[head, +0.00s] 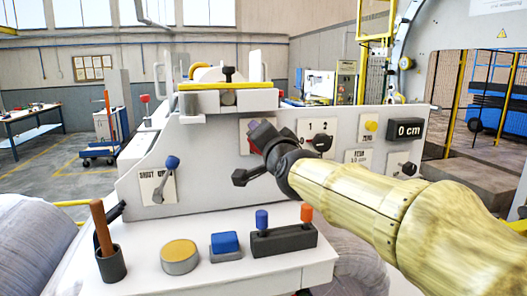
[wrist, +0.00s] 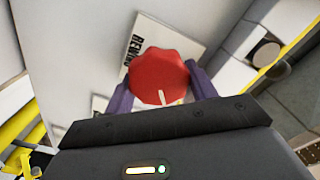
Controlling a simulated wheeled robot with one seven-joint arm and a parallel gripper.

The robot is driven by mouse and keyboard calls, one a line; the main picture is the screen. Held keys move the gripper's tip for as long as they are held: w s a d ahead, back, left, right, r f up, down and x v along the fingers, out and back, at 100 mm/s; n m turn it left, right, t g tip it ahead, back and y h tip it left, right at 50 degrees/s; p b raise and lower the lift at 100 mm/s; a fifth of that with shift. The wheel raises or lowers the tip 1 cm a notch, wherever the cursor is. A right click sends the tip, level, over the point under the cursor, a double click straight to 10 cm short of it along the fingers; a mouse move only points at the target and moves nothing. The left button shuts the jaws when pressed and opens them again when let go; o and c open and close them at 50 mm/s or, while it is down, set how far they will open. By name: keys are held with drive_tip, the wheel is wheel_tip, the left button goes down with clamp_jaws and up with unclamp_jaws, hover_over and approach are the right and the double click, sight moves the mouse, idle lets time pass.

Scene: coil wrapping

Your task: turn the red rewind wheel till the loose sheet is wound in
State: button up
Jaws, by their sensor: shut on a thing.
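The red rewind wheel (wrist: 158,75) has a scalloped edge and a white mark at its lower side in the wrist view. It sits on a white plate (wrist: 175,32) lettered REWIND. My gripper (wrist: 160,82) has its two purple fingers on opposite sides of the wheel, shut on it. In the head view my gripper (head: 262,136) is at the panel, and only a little red of the wheel shows behind it. I cannot make out a loose sheet with certainty in either view.
The white panel (head: 210,150) also carries a display reading 0 cm (head: 405,130), a 1-2 selector (head: 320,142), a yellow button (head: 371,125) and a blue-knobbed lever (head: 171,165). On the ledge below stand a dark cup (head: 111,264), yellow and blue buttons, and a two-lever box (head: 283,240).

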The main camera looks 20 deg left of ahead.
drive_tip(key=m+b, duration=0.1)
drive_tip(key=m, duration=0.2)
drive_tip(key=m+b, duration=0.1)
drive_tip(key=m, duration=0.2)
drive_tip(key=shift+f+m, duration=0.2)
drive_tip(key=shift+m, duration=0.1)
drive_tip(key=m+b, duration=0.1)
drive_tip(key=m, duration=0.2)
drive_tip(key=shift+f+m, duration=0.1)
drive_tip(key=shift+m, duration=0.2)
drive_tip(key=shift+m+b, duration=0.45)
drive_tip(key=shift+m, duration=1.15)
drive_tip(key=o, duration=1)
drive_tip(key=shift+w, duration=0.1)
drive_tip(key=shift+d, duration=0.15)
